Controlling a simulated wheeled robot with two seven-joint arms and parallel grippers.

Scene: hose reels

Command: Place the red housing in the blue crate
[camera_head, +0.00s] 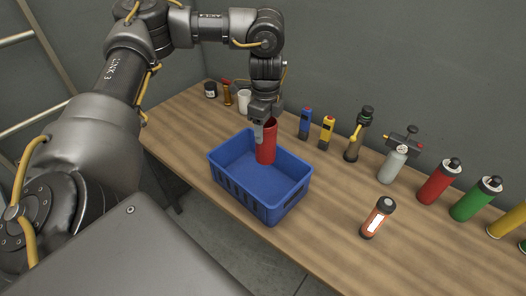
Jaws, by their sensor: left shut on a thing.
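The red housing (267,150) is an upright red cylinder. My left gripper (260,128) comes down from above and is shut on its upper left edge. The housing is over the blue crate (247,193), with its lower end within the outline of the crate's opening, near the back wall. I cannot tell whether it touches the crate floor. The crate stands on the wooden table near the front edge and looks otherwise empty. My right gripper is not in view.
Behind the crate stand a blue device (305,124), a yellow device (326,132) and a dark pump-like tool (358,135). Red (439,182) and green (475,199) canisters are at the right. An orange-labelled bottle (377,218) stands right of the crate. A white cup (244,102) is behind.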

